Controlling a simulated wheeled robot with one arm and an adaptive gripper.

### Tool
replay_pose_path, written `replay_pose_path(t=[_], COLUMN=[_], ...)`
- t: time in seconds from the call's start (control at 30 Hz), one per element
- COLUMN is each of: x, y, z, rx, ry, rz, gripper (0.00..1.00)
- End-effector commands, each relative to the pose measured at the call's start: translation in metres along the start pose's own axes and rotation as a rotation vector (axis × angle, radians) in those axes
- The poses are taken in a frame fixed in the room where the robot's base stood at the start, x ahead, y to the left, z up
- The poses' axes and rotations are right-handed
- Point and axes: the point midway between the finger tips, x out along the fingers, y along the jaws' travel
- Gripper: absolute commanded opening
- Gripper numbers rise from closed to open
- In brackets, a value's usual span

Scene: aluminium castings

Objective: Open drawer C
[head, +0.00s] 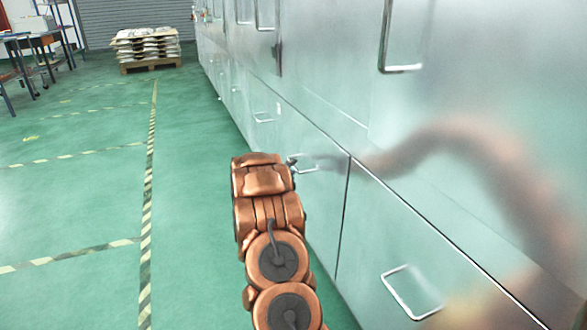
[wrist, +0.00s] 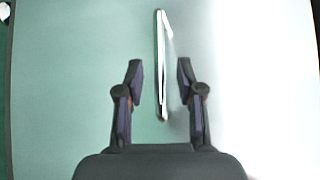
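My gripper (wrist: 160,68) is open in the wrist view, with one dark finger on each side of a shiny metal bar handle (wrist: 161,40). The handle runs lengthwise between the fingers and shows no clear contact with either. In the head view my arm reaches forward to a drawer handle (head: 306,167) on a low drawer front (head: 318,215), and my wrist hides part of the gripper there. That drawer looks shut, flush with the cabinet. No letter is readable on any drawer, so I cannot tell which is drawer C.
The metal cabinet row (head: 300,60) fills the right side, with a nearer low handle (head: 387,278) and a farther one (head: 262,121). Green floor (head: 80,210) with striped tape is open to the left. A loaded pallet (head: 150,66) and a table (head: 38,40) stand far back.

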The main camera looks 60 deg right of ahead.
Motion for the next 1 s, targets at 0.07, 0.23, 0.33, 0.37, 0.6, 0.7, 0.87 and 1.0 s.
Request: replay_pose_path(t=[0.07, 0.23, 0.33, 0.37, 0.6, 0.7, 0.87, 1.0], x=[0.010, 0.023, 0.028, 0.028, 0.030, 0.030, 0.030, 0.030], y=[0.000, 0.003, 0.002, 0.001, 0.000, 0.001, 0.001, 0.001], z=[-0.001, -0.001, 0.000, 0.000, 0.001, 0.001, 0.001, 0.001], rx=[0.002, -0.001, 0.000, 0.000, -0.001, 0.000, 0.000, 0.000], ry=[0.001, 0.001, -0.001, -0.001, -0.002, -0.001, -0.002, -0.002], rz=[-0.003, 0.003, 0.002, 0.001, 0.001, 0.001, 0.002, 0.002], gripper=[0.37, 0.37, 0.37, 0.37, 0.37, 0.37, 0.22, 0.07])
